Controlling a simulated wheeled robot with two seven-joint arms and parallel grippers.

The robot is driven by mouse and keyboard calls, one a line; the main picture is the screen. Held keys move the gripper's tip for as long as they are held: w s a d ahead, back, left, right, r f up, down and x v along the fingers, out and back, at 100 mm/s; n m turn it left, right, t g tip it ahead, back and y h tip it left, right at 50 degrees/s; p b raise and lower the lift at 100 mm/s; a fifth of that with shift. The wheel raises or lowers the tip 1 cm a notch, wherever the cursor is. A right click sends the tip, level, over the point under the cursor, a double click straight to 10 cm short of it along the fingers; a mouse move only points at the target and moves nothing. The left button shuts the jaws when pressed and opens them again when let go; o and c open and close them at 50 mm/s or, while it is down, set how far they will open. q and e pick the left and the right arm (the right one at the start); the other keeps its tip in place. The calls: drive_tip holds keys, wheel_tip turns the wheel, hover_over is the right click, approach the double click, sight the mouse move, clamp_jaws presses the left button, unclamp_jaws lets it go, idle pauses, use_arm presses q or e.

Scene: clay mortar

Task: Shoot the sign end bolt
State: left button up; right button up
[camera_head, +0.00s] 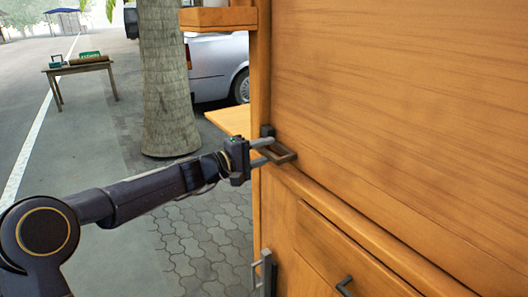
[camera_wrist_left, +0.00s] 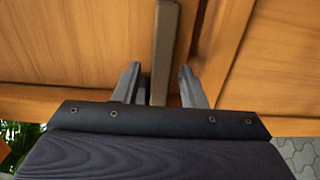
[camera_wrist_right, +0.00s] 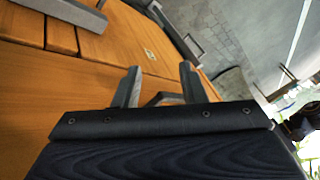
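A dark metal bolt or handle (camera_head: 284,153) sits on the edge of a wooden cabinet; I cannot tell for certain that it is the sign end bolt. My left gripper (camera_head: 264,149) reaches it from the left. In the left wrist view a dark bar (camera_wrist_left: 165,50) stands between the two fingers, nearer the left one, with a clear gap to the right one. My right gripper (camera_wrist_right: 158,85) is outside the head view. In its wrist view the fingers are apart, and a grey bent handle (camera_wrist_right: 160,99) shows between them, partly hidden by the gripper body.
The wooden cabinet (camera_head: 400,90) fills the right side. A lower metal fitting (camera_head: 264,272) and a drawer handle (camera_head: 344,286) stick out below. A wooden shelf (camera_head: 230,121) juts left behind the gripper. A tree trunk (camera_head: 167,85) and a small table (camera_head: 80,68) stand farther off.

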use_arm(q)
drive_tip(key=v, duration=0.8)
drive_tip(key=shift+d, duration=0.1)
